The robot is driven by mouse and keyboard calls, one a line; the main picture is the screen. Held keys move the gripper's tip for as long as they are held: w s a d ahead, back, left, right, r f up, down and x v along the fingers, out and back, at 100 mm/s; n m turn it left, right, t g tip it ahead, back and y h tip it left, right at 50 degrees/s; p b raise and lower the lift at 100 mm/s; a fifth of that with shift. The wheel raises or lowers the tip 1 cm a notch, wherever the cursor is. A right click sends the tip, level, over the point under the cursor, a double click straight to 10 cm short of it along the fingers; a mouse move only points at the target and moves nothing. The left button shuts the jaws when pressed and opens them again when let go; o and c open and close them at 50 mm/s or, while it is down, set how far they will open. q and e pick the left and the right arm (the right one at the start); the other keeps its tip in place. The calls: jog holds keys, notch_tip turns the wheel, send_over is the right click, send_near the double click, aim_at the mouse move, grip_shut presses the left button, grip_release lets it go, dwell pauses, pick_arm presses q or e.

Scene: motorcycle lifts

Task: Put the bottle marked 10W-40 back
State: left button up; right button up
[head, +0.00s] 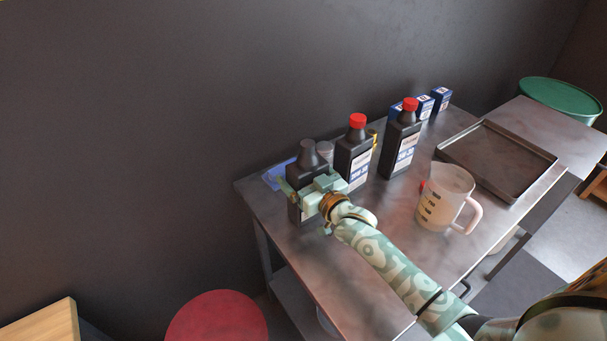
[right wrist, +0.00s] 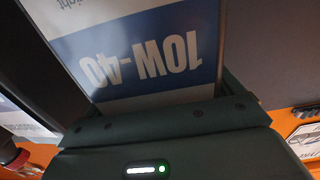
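The 10W-40 bottle (head: 307,170) is black with a dark grey cap and is upright at the left end of the metal table. Its blue and white label (right wrist: 150,60) reads 10W-40 upside down in the right wrist view. My right gripper (head: 308,190) has its fingers on both sides of the bottle's body and looks shut on it. The gripper hides part of the bottle; I cannot tell whether its base touches the table. My left gripper is not in view.
Two black bottles with red caps (head: 357,121) (head: 410,104) stand to its right on the metal table (head: 390,215). A measuring jug (head: 443,198), an empty tray (head: 503,187) and small blue boxes (head: 440,98) are further right. A blue item (head: 274,177) lies behind the held bottle.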

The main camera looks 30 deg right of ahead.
jog(key=shift+o, duration=0.2)
jog(key=shift+r, duration=0.1)
jog(key=s+d+p, duration=0.1)
jog(key=s+p, duration=0.1)
jog(key=s, duration=1)
jog(key=shift+d, duration=0.3)
